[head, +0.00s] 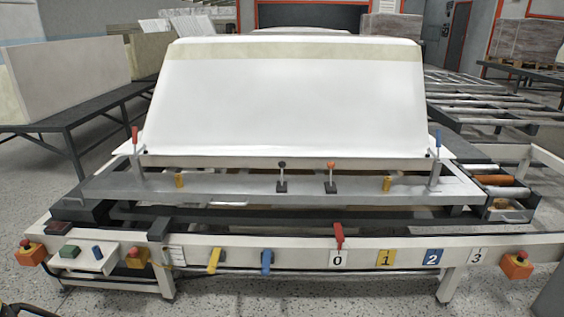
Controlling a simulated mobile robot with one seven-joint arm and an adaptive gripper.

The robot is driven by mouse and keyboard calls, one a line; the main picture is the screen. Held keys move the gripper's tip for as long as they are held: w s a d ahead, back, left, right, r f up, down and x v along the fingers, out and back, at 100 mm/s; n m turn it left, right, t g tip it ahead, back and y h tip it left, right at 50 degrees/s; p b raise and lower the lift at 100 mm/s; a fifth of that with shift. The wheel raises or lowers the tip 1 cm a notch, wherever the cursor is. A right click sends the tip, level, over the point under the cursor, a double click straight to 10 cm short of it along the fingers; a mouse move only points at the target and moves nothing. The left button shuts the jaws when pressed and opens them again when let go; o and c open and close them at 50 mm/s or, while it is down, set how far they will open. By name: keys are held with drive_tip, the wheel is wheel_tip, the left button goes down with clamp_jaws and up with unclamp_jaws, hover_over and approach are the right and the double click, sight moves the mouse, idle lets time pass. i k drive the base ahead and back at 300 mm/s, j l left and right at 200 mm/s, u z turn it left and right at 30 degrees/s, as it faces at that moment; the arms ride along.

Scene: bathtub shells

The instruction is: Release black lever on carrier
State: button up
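The black lever (282,178) stands upright on the front ledge of the grey carrier (230,186), a little left of an orange-knobbed lever (331,178). Its round black knob is on top and nothing touches it. A large white bathtub shell (290,105) rests on the carrier behind the levers. My gripper is not in view.
A red-handled clamp (135,138) and a blue-handled clamp (437,140) stand at the carrier's ends. The white front rail (300,247) carries a red lever (339,236), yellow and blue handles, number plates and stop buttons. Roller tracks lie at right; a table with shells at left.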

sight(282, 164)
drive_tip(key=i+j, duration=0.2)
drive_tip(key=j, duration=0.2)
drive_tip(key=i+j, duration=0.2)
drive_tip(key=j, duration=0.2)
drive_tip(key=i+j, duration=0.25)
drive_tip(key=j, duration=0.15)
drive_tip(key=i+j, duration=0.2)
drive_tip(key=j, duration=0.25)
drive_tip(key=i+j+z, duration=0.1)
drive_tip(key=j, duration=0.3)
drive_tip(key=i+j, duration=0.5)
drive_tip(key=j, duration=0.35)
drive_tip(key=i+j, duration=0.2)
drive_tip(key=j, duration=0.2)
drive_tip(key=i+l, duration=0.15)
drive_tip(key=l, duration=0.15)
drive_tip(key=i+l, duration=0.1)
drive_tip(key=l, duration=0.2)
